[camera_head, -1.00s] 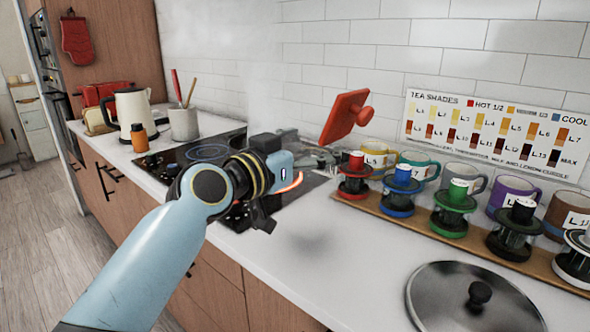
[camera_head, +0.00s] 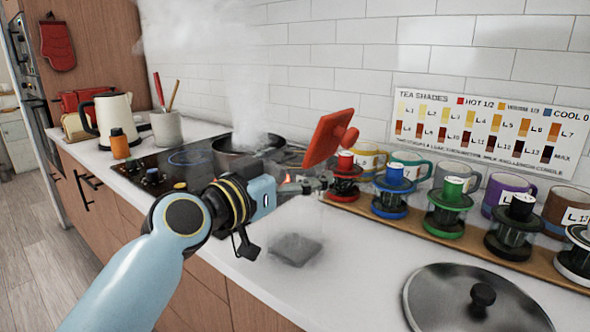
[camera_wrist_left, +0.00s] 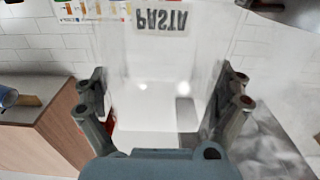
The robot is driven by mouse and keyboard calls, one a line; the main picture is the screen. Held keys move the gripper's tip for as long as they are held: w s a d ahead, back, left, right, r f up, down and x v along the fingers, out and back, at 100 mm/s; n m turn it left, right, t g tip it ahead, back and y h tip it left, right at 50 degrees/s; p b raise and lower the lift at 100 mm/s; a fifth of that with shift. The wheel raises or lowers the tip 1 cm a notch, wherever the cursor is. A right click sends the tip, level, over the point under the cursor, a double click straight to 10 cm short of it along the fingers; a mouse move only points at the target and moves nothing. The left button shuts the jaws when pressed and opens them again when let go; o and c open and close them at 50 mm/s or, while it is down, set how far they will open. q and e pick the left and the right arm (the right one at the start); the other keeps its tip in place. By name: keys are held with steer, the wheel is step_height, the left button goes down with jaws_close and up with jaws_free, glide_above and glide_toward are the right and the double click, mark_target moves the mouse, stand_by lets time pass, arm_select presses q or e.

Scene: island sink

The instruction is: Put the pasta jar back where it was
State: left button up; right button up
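The pasta jar (camera_wrist_left: 160,20) is clear, with its "PASTA" label upside down at the top of the left wrist view. My left gripper (camera_wrist_left: 165,88) has a finger on each side of it. In the head view my left gripper (camera_head: 280,212) is above the counter, right of the hob. A red square lid with a knob (camera_head: 327,138) is tilted just beyond the fingers; the clear jar body is hard to make out there. A dark square patch (camera_head: 295,250) lies on the counter below the gripper. My right gripper is out of view.
A steaming pan (camera_head: 232,158) is on the hob behind the gripper. A metal lid (camera_head: 440,300) lies in front. The white counter (camera_head: 350,260) between is clear.

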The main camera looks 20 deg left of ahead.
arm_select(q)
steer(key=shift+r, duration=0.1)
steer(key=shift+r, duration=0.2)
steer(key=v, duration=1.2)
steer(key=shift+b, duration=0.4)
steer(key=shift+f, duration=0.15)
